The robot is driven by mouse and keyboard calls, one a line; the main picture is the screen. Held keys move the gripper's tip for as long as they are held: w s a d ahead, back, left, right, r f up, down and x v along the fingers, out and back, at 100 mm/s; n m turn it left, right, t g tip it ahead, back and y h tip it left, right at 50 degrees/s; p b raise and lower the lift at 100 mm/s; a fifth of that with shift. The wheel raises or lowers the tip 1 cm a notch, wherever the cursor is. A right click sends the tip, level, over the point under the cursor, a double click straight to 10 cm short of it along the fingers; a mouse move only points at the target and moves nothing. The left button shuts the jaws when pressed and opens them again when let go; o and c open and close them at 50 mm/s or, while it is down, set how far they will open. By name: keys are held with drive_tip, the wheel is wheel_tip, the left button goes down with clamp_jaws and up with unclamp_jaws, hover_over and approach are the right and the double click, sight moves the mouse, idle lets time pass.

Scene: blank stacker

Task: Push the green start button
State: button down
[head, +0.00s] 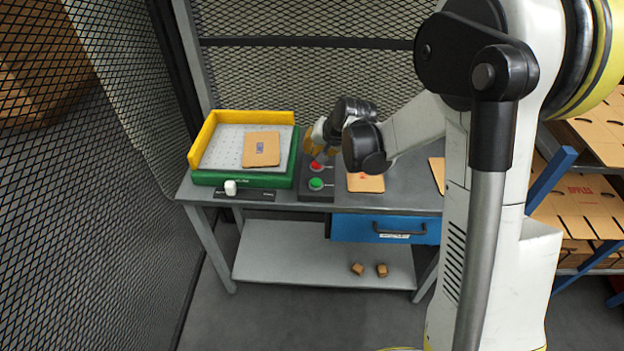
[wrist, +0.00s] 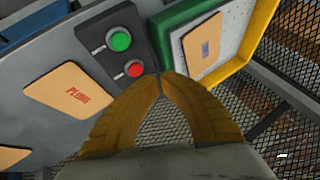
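The green start button (head: 316,184) sits on a dark control box (head: 314,196) on the table, in front of a red button (head: 317,166). In the wrist view the green button (wrist: 120,41) is up and left of the red button (wrist: 134,68). My gripper (head: 310,150) is above the table near the back of the control box. In the wrist view my yellow gripper fingers (wrist: 160,76) meet at their tips with nothing visible between them. The tips appear beside the red button, apart from the green one. Nothing covers the green button.
A green and yellow tray (head: 239,179) with a brown blank (head: 261,149) stands left of the box. A white-knobbed switch (head: 230,187) is at the table's front edge. Another blank (head: 365,182) lies right. Mesh fencing (head: 90,200) borders the left; a blue drawer (head: 375,230) hangs below.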

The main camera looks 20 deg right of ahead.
sight(313, 180)
wheel_tip(313, 180, down, 9)
drive_tip(key=b, duration=0.6)
drive_tip(key=shift+r, duration=0.1)
drive_tip(key=shift+b, duration=0.4)
idle(1.1)
drive_tip(key=shift+f+b, duration=0.3)
drive_tip(key=shift+f, duration=0.1)
